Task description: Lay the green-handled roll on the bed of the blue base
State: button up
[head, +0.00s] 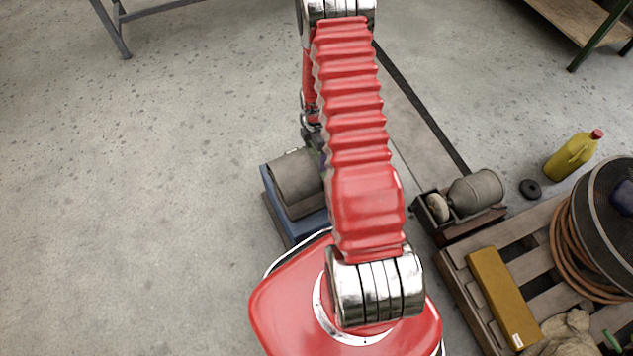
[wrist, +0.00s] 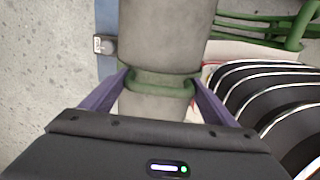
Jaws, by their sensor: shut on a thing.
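The green-handled roll is a thick grey cylinder (wrist: 168,35) with a green band (wrist: 160,85) near its lower end in the wrist view. My gripper (wrist: 160,80) is shut on it at the green band, with one purple finger on each side. In the head view the grey roll (head: 297,178) shows left of my arm, over the blue base (head: 283,222); its green part is hidden there. The blue base also shows as a strip left of the roll in the wrist view (wrist: 106,70). I cannot tell whether the roll touches the bed.
A second grey roll (head: 478,188) sits on a dark brown base (head: 450,227) to the right. The floor on the left is clear.

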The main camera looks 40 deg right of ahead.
jog(key=shift+w+f, duration=0.1)
jog(key=shift+f, duration=2.65)
jog(key=shift+f, duration=2.2)
jog(key=o, duration=2)
jog(key=shift+f, duration=0.15)
jog(key=shift+r, duration=6.2)
